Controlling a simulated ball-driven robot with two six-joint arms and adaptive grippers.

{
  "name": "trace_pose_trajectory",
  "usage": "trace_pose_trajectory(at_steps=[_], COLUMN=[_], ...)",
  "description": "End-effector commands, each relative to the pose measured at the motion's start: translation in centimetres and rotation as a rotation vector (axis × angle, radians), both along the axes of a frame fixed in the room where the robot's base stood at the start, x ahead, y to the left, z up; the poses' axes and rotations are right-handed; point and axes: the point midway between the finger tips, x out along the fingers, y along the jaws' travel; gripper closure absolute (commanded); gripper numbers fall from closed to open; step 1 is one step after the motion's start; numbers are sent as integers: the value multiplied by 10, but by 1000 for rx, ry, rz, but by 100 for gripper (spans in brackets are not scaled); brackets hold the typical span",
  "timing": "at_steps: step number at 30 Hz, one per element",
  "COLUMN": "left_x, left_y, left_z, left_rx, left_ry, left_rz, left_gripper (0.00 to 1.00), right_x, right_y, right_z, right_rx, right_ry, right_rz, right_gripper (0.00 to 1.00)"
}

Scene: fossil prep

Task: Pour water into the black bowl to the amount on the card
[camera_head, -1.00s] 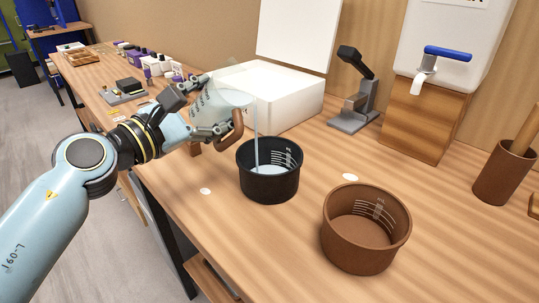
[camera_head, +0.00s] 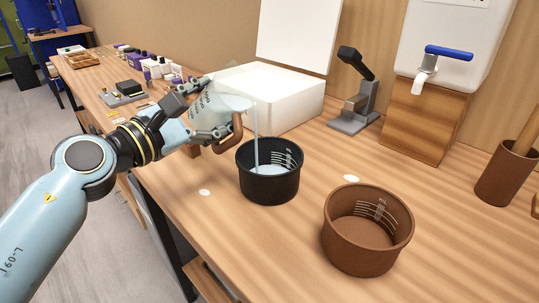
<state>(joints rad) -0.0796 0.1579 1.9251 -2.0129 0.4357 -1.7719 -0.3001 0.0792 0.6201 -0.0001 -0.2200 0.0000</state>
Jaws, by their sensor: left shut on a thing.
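The black bowl (camera_head: 268,188) stands upright on the wooden bench, with white marks on its inner wall and pale water (camera_head: 268,169) inside. My left gripper (camera_head: 207,117) is shut on a clear measuring jug (camera_head: 229,103) with a brown handle (camera_head: 237,131). The jug is tilted to the right above the black bowl's left rim. A thin stream of water (camera_head: 255,135) falls from its lip into the bowl. The exact level against the marks is too small to read. The card is not clearly seen. My right gripper is not in view.
A brown bowl (camera_head: 364,253) with inner marks stands front right. A white box (camera_head: 275,98) with a raised lid, a grey stand (camera_head: 356,115) and a dispenser with a blue-handled tap (camera_head: 446,53) stand behind. A brown pot (camera_head: 502,178) is at right.

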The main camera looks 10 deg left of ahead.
Motion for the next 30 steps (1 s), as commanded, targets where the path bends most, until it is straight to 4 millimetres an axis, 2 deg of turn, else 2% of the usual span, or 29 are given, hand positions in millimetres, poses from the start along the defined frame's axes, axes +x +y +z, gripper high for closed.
trace_pose_trajectory(at_steps=[30], left_x=[-3], left_y=[-7], left_z=[4], left_rx=[41], left_ry=[-19], left_rz=[0], left_gripper=[86], right_x=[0], right_y=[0], right_z=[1], right_rx=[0], right_ry=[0], right_rz=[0], right_gripper=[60])
